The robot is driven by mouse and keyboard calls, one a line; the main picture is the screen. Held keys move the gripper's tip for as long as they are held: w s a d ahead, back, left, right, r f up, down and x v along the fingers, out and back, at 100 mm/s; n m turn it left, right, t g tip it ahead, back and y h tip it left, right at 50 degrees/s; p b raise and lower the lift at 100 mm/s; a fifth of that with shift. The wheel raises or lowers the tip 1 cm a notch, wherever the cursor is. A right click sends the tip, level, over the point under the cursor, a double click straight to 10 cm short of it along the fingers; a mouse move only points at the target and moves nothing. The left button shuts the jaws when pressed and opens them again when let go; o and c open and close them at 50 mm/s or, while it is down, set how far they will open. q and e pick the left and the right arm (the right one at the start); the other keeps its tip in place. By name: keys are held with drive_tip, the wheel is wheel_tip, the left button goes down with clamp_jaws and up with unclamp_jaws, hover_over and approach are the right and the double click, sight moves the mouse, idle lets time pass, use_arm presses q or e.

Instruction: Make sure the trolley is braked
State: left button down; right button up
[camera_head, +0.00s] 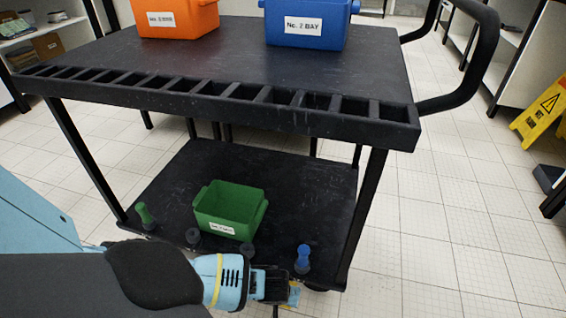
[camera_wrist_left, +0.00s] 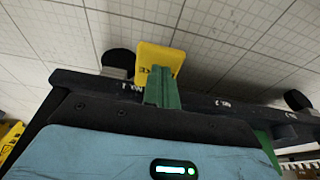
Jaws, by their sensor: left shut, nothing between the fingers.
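The black trolley (camera_head: 240,250) stands on the tiled floor, its lower shelf near me. A yellow pedal marked with letters ending in "KE" (camera_wrist_left: 158,57) is in the left wrist view, beside a dark caster (camera_wrist_left: 118,62) at the shelf's edge. A bit of yellow shows at the gripper's tip in the head view. My left gripper (camera_head: 288,291) is low at the shelf's front right and shut, with nothing in it. Its green-looking fingers (camera_wrist_left: 162,88) overlap the pedal in the left wrist view. I cannot tell whether they touch, nor whether the pedal is down. My right gripper is not in view.
The trolley's top holds an orange bin (camera_head: 175,20) and a blue bin (camera_head: 307,24). A green bin (camera_head: 229,209), a green knob (camera_head: 144,215) and a blue knob (camera_head: 302,259) are on the lower shelf. A yellow floor sign (camera_head: 540,110) stands right.

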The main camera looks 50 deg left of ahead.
use_arm(q)
drive_tip(key=shift+f, duration=0.45)
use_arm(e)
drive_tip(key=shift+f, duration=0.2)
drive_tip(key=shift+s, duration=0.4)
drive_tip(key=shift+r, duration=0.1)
